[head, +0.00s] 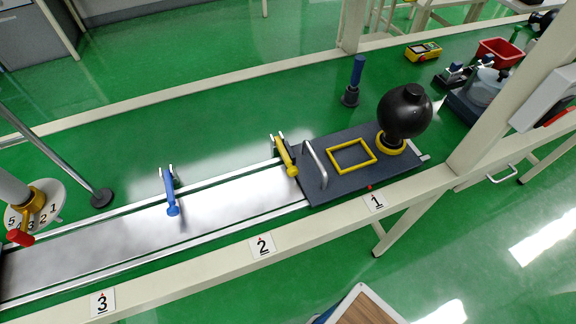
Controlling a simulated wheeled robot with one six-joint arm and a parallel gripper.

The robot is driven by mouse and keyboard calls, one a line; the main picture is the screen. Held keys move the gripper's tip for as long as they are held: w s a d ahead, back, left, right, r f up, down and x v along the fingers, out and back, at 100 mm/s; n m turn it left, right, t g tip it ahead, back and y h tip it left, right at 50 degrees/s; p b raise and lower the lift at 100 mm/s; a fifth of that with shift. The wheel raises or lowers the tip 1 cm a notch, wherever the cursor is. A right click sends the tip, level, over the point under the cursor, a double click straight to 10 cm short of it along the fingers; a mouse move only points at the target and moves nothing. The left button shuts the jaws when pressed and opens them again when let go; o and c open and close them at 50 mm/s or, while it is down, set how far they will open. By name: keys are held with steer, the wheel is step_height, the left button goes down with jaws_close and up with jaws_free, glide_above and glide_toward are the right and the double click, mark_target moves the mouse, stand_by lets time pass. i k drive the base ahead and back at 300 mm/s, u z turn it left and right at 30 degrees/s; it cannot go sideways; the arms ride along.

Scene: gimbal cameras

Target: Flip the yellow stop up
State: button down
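The yellow stop (285,156) is a short yellow arm with a rounded knob. Its hinge bracket is at the back edge of the metal track (110,236), and its knob end points towards the front, over the left edge of a dark sled plate (333,189). It appears folded down, though its height above the plate is hard to judge. A similar blue stop (170,191) is farther left along the track, with its knob also pointing to the front. My gripper is not visible in the head view.
The sled carries a metal handle (315,164), a yellow square frame (351,156) and a black round vessel (405,112) in a yellow ring. A blue-handled post (354,80) stands behind. A numbered dial (37,207) is at left. A pale beam (453,168) crosses the right side.

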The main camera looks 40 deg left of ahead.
mark_target(293, 171)
steer(key=u, duration=0.05)
steer(key=k, duration=0.45)
steer(key=u, duration=1)
steer(key=i, duration=0.5)
steer(key=u, duration=0.05)
